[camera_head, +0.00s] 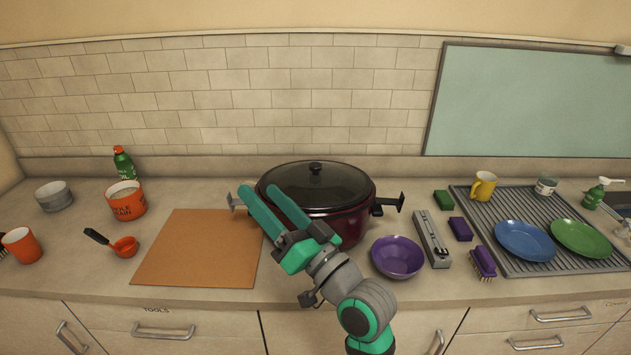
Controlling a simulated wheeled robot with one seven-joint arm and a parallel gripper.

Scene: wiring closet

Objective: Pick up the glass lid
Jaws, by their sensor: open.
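The glass lid (329,184) is dark and see-through with a rim and a black knob (315,168) at its centre. It sits on a dark red pot (350,225) with black side handles, at the back middle of the counter. My gripper (258,208) is open and empty, with two long green fingers pointing up and left. In the picture the fingers overlap the pot's left front side and the lid's left edge. I cannot tell whether they touch it. The knob is clear of the fingers.
An orange-brown board (200,250) lies left of the pot. A purple bowl (397,257) and a grey metal tool (431,238) stand to its right. A ribbed drying mat (500,259) holds a blue plate (525,240) and a green plate (580,238). An orange container (126,203) stands at left.

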